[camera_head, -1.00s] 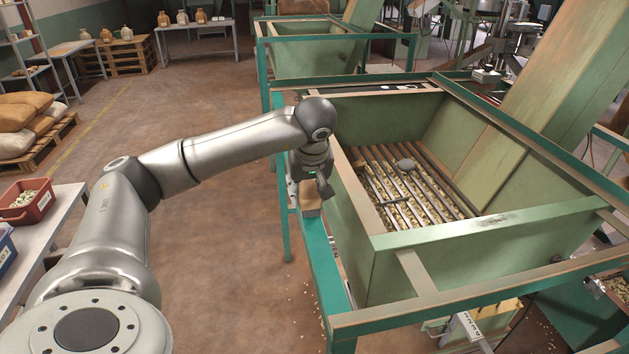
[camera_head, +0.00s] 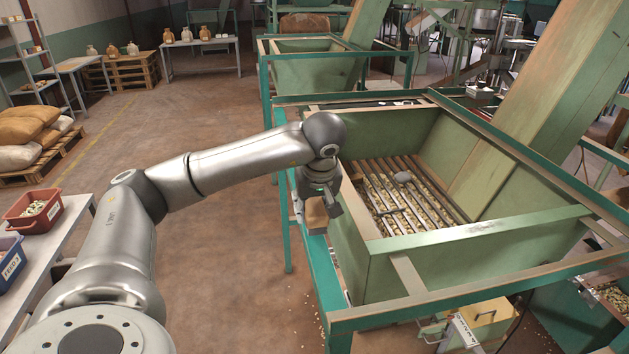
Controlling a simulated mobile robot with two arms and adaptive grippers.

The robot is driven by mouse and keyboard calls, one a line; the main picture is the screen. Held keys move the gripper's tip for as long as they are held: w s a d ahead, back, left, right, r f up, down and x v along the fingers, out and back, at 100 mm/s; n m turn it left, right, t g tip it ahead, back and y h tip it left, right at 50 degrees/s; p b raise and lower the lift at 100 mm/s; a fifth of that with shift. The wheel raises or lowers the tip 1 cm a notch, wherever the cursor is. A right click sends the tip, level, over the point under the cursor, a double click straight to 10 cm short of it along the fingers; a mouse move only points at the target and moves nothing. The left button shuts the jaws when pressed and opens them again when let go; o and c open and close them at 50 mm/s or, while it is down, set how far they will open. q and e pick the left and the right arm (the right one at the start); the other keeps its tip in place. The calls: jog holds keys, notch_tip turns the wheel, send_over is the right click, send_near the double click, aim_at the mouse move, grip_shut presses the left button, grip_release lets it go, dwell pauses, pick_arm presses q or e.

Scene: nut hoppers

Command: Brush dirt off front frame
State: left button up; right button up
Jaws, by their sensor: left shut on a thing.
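My left gripper (camera_head: 322,205) is over the left side of the green hopper's frame, pointing down. It is shut on a brown block-like brush (camera_head: 315,217), which is partly hidden by the fingers. The brush is at or just above the left rail; I cannot tell whether it touches. The front frame rail (camera_head: 445,311) runs across the near side of the hopper (camera_head: 395,278), with brownish dirt along its top. My right gripper is not in view.
A sloping green chute (camera_head: 560,90) rises at the right. A side table (camera_head: 58,240) with a red bin (camera_head: 33,208) stands at the left.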

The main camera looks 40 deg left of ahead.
pick_arm(q)
jog(key=shift+w+a+r+p, duration=0.15)
jog(key=shift+r+p, duration=0.1)
jog(key=shift+r, duration=0.2)
jog(key=shift+w+a+r+p, duration=0.1)
jog(key=shift+r+p, duration=0.15)
jog(key=shift+r, duration=0.2)
jog(key=p+v, duration=0.1)
jog(key=v, duration=0.1)
jog(key=shift+a+r+p, duration=0.15)
jog(key=shift+r+p, duration=0.2)
jog(key=shift+r, duration=0.4)
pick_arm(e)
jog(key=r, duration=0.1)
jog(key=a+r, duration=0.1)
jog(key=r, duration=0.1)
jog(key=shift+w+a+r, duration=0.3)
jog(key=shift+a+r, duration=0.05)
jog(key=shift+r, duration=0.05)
pick_arm(q)
jog(key=shift+a, duration=0.1)
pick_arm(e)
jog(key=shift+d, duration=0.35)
